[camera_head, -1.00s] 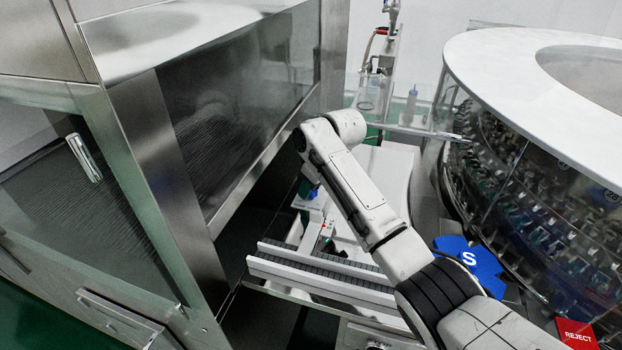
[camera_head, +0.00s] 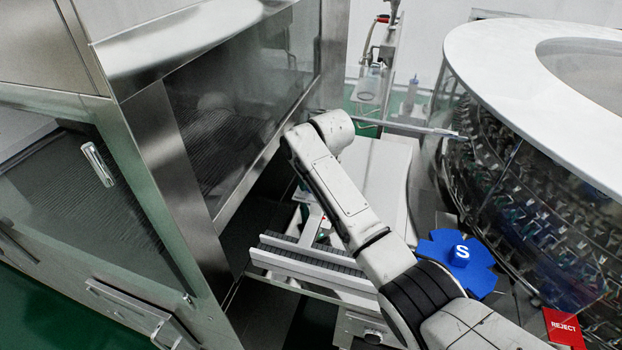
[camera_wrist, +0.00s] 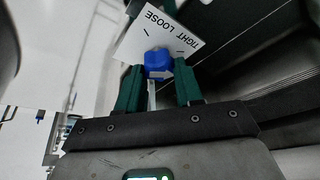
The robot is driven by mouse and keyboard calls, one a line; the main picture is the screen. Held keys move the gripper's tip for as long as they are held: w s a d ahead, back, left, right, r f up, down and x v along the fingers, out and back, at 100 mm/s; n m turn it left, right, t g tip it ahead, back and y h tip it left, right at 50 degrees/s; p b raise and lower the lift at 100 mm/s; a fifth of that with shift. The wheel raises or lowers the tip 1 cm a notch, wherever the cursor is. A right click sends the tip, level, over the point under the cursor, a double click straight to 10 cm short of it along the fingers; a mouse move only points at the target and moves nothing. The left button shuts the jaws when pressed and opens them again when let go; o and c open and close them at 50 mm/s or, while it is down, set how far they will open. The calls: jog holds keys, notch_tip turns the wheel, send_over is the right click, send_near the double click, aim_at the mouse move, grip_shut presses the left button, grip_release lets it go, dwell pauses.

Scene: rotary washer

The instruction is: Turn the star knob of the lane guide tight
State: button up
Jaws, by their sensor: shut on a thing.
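The blue star knob (camera_wrist: 157,62) shows in the wrist view between the two green fingers of my gripper (camera_wrist: 158,74). My gripper is shut on the knob. A white label plate (camera_wrist: 150,38) behind the knob reads TIGHT and LOOSE, upside down in this view, with short dark marks near the words. In the head view my arm hides the gripper and the knob. The lane guide's white rails (camera_head: 300,262) run beside a dark conveyor strip, partly covered by my arm.
A steel and glass cabinet (camera_head: 160,150) stands close on the left. The round washer (camera_head: 530,150) with its white top fills the right. A blue star wheel marked S (camera_head: 440,247) and a red REJECT sign (camera_head: 563,328) lie right of my arm.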

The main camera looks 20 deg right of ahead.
jog(key=o, duration=1)
jog(key=shift+o, duration=0.2)
jog(key=shift+r, duration=0.1)
jog(key=v, duration=1)
jog(key=shift+s+r, duration=0.2)
jog(key=shift+r, duration=0.15)
